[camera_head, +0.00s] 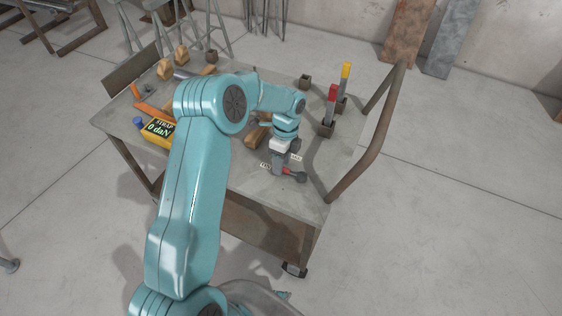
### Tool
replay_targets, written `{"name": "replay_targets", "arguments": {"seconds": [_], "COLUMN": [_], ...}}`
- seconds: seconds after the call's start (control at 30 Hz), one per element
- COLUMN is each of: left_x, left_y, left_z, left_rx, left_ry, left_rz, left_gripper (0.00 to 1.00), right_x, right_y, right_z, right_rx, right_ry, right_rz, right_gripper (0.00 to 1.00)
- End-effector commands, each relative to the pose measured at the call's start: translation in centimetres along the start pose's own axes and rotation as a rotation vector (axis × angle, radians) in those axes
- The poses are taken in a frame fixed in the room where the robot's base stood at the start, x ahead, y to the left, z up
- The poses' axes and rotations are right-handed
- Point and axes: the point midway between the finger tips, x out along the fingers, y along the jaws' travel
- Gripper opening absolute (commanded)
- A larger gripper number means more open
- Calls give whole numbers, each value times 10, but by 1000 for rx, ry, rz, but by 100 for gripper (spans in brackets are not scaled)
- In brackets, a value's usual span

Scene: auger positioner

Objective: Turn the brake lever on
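The brake lever (293,175) is a small dark lever with a reddish part and a rounded dark knob, near the front right of the cart's top. Its knob points to the right. Two small white labels sit beside it, too small to read surely. My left gripper (279,163) points down right at the lever's pivot end and hides part of it. The fingers are small and dark here, so I cannot tell whether they are open, shut or touching the lever. My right gripper does not show.
The lever is on a grey metal cart (245,180) with a brown push handle (371,152) at its right. Red-topped (332,93) and yellow-topped (346,71) posts stand behind the lever. Wooden blocks lie farther back.

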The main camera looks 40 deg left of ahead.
Motion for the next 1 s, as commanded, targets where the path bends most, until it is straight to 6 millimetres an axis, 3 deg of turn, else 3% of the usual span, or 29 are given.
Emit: {"name": "replay_targets", "arguments": {"seconds": [0.37, 0.47, 0.8, 1.0], "left_x": [-6, -22, -112, -149], "left_y": [1, 0, 0, 0], "left_z": [0, 0, 0, 0], "left_rx": [-3, -3, -3, -1], "left_ry": [0, 0, 1, 0], "left_rz": [4, 2, -2, 1], "left_gripper": [44, 44, 44, 44], "right_x": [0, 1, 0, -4], "right_y": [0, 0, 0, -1], "right_z": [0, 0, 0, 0], "right_rx": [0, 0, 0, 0], "right_ry": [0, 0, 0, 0], "right_rz": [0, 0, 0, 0], "right_gripper": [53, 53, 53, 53]}}
